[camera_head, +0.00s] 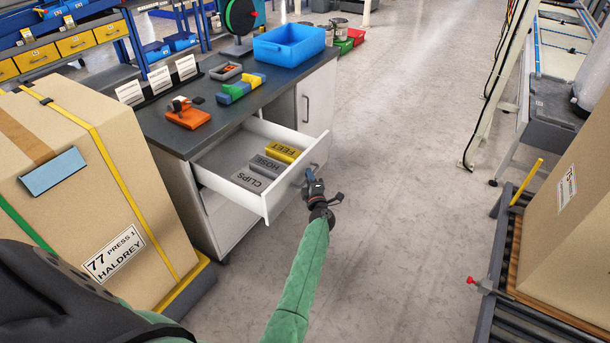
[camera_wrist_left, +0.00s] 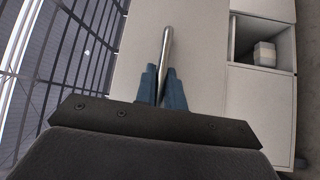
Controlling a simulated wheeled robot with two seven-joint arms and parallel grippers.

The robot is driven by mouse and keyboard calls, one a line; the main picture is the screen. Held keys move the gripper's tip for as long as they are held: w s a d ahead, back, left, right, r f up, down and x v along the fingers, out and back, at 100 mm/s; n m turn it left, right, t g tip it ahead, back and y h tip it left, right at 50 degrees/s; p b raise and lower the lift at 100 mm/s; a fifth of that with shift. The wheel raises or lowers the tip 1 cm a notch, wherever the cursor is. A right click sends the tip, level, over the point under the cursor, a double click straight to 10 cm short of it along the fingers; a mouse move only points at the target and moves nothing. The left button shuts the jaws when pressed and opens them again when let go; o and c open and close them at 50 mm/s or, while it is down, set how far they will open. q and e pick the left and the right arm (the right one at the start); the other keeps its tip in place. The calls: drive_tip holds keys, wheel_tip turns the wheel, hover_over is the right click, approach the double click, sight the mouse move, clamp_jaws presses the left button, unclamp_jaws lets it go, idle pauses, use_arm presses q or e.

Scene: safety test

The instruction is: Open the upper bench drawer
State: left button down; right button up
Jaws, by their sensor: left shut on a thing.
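The white upper bench drawer (camera_head: 283,197) is pulled well out of the grey-topped bench (camera_head: 222,121). Inside it lie two grey blocks marked CLIPS (camera_head: 248,181) and HOSE (camera_head: 267,163) and a yellow block marked FEET (camera_head: 283,150). My left gripper (camera_head: 313,184) is at the outer face of the drawer front. In the left wrist view its blue fingers (camera_wrist_left: 164,88) are closed around the metal bar handle (camera_wrist_left: 166,50). In the head view the gripper hides part of the handle. My right gripper is not in view.
A blue bin (camera_head: 289,45), an orange tool (camera_head: 187,115) and small trays are on the bench top. A large strapped carton (camera_head: 90,180) stands close at left. Another carton (camera_head: 570,230) is on rollers at right. The floor (camera_head: 410,150) between is clear.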

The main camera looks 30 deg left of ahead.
use_arm(q)
drive_tip(key=shift+d, duration=0.1)
drive_tip(key=c, duration=1.8)
unclamp_jaws()
drive_tip(key=shift+o, duration=0.2)
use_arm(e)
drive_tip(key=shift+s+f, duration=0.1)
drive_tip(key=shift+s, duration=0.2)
use_arm(q)
drive_tip(key=shift+f, duration=0.1)
